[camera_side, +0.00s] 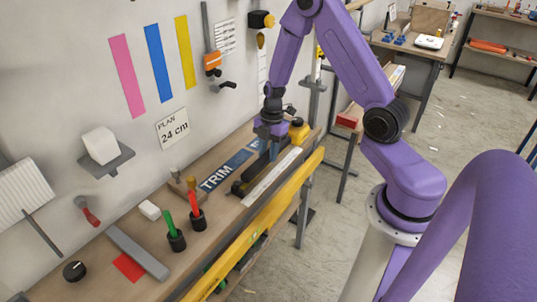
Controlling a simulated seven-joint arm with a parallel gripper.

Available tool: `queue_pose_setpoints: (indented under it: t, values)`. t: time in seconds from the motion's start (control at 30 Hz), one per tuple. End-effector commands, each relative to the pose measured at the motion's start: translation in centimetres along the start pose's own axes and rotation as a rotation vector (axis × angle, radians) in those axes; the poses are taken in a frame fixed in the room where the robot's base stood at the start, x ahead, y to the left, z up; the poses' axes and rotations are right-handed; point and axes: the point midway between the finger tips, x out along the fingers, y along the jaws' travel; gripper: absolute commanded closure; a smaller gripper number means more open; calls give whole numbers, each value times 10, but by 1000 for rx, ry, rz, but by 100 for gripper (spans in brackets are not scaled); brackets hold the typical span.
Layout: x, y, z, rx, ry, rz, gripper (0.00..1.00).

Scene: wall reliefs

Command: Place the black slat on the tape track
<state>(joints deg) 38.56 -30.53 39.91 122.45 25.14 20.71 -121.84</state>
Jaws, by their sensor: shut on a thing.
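My purple gripper (267,152) is low over the workbench, shut on the black slat (243,186). The slat is a long dark bar lying lengthwise along the bench; its near end shows and its far part is hidden by my gripper. I cannot tell if it touches the bench. A blue strip marked "TRIM" (225,171) lies on the bench just left of the slat, partly hidden behind my gripper. A long white strip (271,177) lies just right of the slat. Pink (127,76), blue (158,63) and yellow (186,52) strips are on the wall. Which is the tape track is unclear.
Two dark cups with a green (175,232) and a red (195,210) handle stand nearer on the bench (212,240). A grey bar (137,251) and red square (128,267) lie at the near end. A yellow rail (255,230) runs along the front edge.

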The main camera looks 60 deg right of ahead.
Motion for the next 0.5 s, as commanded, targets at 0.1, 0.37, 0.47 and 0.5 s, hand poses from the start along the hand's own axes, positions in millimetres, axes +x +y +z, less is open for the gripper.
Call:
queue_pose_setpoints:
  t: [0.1,0.37,0.47,0.5]
  values:
    - [11,-1,2,0,-1,-1,100]
    - [13,0,2,0,-2,0,100]
    - [14,0,2,0,-2,0,100]
    - [14,-1,2,0,-1,-1,100]
